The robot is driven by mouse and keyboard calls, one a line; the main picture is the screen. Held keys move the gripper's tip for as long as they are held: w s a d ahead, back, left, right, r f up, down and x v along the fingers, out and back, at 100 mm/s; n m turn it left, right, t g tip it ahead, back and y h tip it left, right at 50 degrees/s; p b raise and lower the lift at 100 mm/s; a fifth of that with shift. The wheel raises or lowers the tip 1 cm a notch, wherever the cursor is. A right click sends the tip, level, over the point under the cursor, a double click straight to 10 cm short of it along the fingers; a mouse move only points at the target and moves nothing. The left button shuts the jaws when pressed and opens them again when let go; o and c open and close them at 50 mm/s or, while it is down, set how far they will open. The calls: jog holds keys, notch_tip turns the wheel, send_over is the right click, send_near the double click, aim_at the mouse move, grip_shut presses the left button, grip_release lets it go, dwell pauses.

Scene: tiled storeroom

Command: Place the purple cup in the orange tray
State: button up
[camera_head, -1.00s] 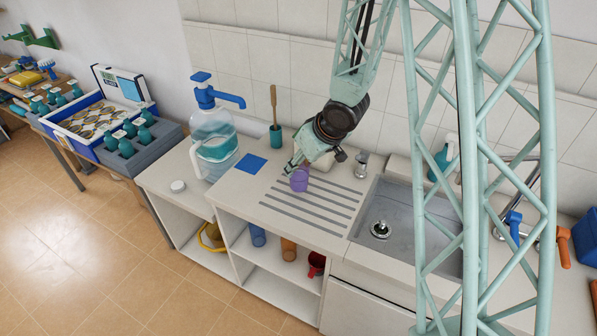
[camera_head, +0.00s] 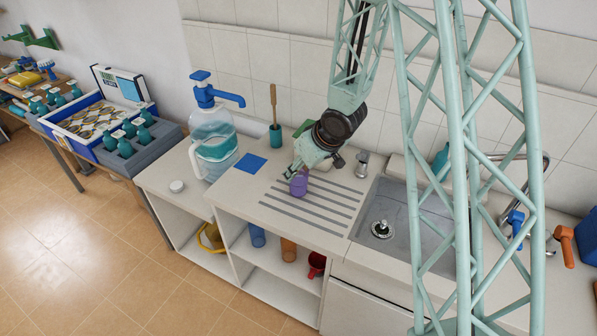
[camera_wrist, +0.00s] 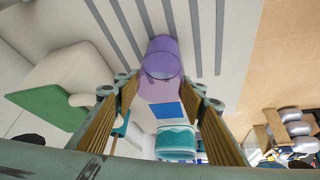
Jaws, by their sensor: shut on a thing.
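The purple cup (camera_head: 299,184) is at the grooved drainer part of the counter, left of the sink. My gripper (camera_head: 298,172) reaches down to it from above and behind, shut on the cup. In the wrist view the cup (camera_wrist: 163,58) shows at the tips of my two fingers (camera_wrist: 163,88), with the grooves behind it. I cannot tell whether the cup touches the counter. I see no orange tray in these views.
A blue-topped water jug (camera_head: 214,135) and a flat blue square (camera_head: 249,163) lie to the left. A teal holder (camera_head: 276,137) with a wooden-handled tool stands behind. A small metal shaker (camera_head: 362,165) stands between the cup and the sink (camera_head: 395,215).

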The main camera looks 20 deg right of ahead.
jog(key=shift+f, duration=0.1)
jog(key=o, duration=1.2)
jog(key=shift+o, duration=0.2)
jog(key=p+v, duration=0.4)
jog(key=v, duration=0.8)
